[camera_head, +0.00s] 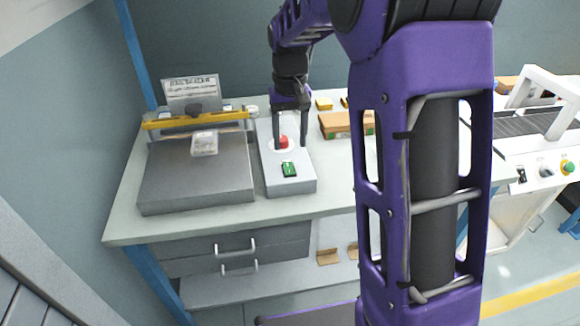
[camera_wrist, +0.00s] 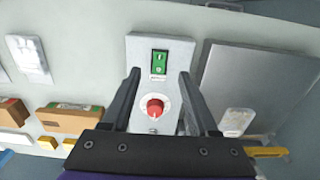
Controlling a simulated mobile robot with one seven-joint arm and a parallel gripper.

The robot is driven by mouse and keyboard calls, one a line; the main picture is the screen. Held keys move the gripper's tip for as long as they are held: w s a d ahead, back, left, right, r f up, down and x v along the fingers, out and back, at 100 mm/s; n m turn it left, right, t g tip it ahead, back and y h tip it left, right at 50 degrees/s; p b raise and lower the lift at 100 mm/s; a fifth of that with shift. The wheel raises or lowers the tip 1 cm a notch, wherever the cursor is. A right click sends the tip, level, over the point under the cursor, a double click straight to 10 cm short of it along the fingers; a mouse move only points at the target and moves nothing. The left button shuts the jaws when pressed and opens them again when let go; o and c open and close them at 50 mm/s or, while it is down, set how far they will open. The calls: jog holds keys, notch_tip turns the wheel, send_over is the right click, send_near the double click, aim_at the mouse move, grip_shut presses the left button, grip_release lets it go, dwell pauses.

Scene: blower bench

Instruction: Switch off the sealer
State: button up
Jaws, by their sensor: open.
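A light grey control box (camera_head: 290,184) stands on the bench, beside a flat grey machine with a yellow bar (camera_head: 196,179) that looks like the sealer. The box bears a red knob (camera_head: 283,142) on a white dial and a green rocker switch (camera_head: 289,169) nearer the bench front. In the wrist view the red knob (camera_wrist: 155,107) lies between the fingers, and the green switch (camera_wrist: 159,63) is beyond the fingertips. My gripper (camera_head: 290,144) is open and empty, pointing down over the box, one finger on each side of the knob. I cannot tell whether the fingers touch it.
A small clear packet (camera_head: 204,143) lies on the grey machine, with a printed sign (camera_head: 190,90) behind it. Brown cartons (camera_head: 340,125) stand right of the box. A white conveyor machine (camera_head: 535,150) is at far right. The bench top (camera_head: 225,215) is bare along its front.

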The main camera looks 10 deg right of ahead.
aim_at(290, 173)
notch_tip(290, 173, down, 8)
jog(key=shift+f+b, duration=0.1)
jog(key=shift+b, duration=0.5)
jog(key=shift+c, duration=0.2)
grip_shut()
